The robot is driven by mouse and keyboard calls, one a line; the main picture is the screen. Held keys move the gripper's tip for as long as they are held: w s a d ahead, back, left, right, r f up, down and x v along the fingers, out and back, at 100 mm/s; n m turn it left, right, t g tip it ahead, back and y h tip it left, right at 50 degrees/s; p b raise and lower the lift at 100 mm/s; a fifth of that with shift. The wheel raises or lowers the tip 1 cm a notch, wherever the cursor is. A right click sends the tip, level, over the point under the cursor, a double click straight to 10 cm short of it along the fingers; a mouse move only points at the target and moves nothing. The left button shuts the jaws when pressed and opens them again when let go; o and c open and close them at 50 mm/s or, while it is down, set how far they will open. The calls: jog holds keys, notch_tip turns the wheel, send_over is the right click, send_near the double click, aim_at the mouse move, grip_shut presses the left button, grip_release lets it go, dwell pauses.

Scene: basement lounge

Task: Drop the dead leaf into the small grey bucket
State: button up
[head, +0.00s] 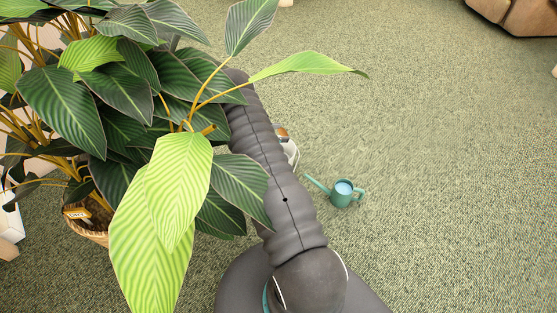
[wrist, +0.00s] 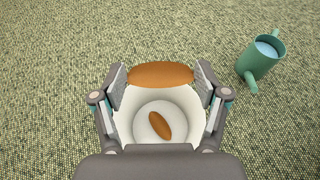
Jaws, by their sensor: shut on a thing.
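My gripper (wrist: 160,77) is shut on a brown dead leaf (wrist: 160,74), held crosswise between the fingertips in the wrist view. The small grey bucket (wrist: 137,122), pale and round, is below and stands on the carpet. The held leaf overlaps the bucket's far rim in the picture; its height above the rim is hard to tell. A second brown leaf (wrist: 160,125) lies inside on the bucket's bottom. In the head view, my arm hides most of the gripper. Only a bit of brown leaf (head: 282,133) and a slice of the pale bucket (head: 291,153) show beside it.
A teal watering can (head: 343,194) with water stands right of the bucket, also in the wrist view (wrist: 260,58). A large potted plant (head: 120,110) crowds the left, its leaves overlapping my arm. A brown padded seat (head: 515,14) is at top right. Carpet on the right is clear.

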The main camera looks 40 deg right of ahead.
notch_tip(320, 180, down, 3)
jog(key=shift+f+b, duration=0.2)
jog(key=shift+b, duration=0.25)
jog(key=o, duration=0.7)
jog(key=v, duration=1.2)
